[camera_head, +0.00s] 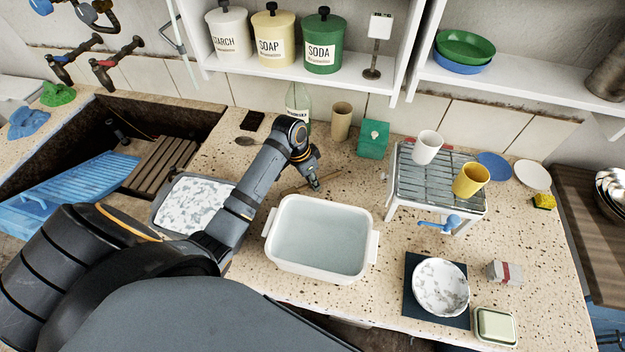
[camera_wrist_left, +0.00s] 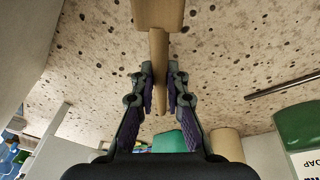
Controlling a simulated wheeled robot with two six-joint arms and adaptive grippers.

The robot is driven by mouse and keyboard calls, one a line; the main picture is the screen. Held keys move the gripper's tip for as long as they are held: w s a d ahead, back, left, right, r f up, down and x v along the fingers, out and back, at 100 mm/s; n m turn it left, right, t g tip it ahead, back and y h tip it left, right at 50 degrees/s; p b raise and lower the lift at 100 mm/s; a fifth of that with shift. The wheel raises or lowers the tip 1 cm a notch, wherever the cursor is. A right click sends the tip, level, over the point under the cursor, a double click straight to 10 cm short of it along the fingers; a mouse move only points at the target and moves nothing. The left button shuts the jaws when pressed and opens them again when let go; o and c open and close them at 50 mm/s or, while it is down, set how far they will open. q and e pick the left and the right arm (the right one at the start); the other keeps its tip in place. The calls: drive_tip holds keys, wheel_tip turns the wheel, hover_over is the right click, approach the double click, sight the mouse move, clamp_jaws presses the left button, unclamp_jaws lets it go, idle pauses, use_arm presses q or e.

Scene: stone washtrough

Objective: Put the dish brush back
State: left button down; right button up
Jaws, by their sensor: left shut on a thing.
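The dish brush (camera_head: 328,178) is a pale wooden stick at my left gripper, behind the white tub. In the left wrist view its handle (camera_wrist_left: 158,62) runs between the two fingers, with a wider wooden block (camera_wrist_left: 157,12) at the top edge. My left gripper (camera_head: 315,186) points down at the counter and is shut on the handle; the fingers also show in the left wrist view (camera_wrist_left: 160,88). The fingers hide part of the brush, and I cannot tell its exact height above the counter. My right gripper is not in view.
The white tub (camera_head: 273,245) stands in front of the gripper. A tan cup (camera_head: 341,122), a glass bottle (camera_head: 298,100) and a green box (camera_head: 373,140) stand behind. A rack (camera_head: 437,185) with two cups is to the right. The sink (camera_head: 120,115) is at left.

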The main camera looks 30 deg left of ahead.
use_arm(q)
drive_tip(key=c, duration=1.4)
unclamp_jaws()
drive_tip(key=shift+w+d+f, duration=0.15)
drive_tip(key=shift+w+d, duration=0.2)
drive_tip(key=shift+w, duration=0.15)
drive_tip(key=shift+o, duration=0.2)
drive_tip(key=shift+s+a, duration=0.1)
drive_tip(key=shift+s, duration=0.15)
drive_tip(key=shift+r, duration=0.2)
drive_tip(key=v, duration=0.3)
drive_tip(key=shift+s+a, duration=0.1)
drive_tip(key=shift+a, duration=0.05)
drive_tip(key=v, duration=0.9)
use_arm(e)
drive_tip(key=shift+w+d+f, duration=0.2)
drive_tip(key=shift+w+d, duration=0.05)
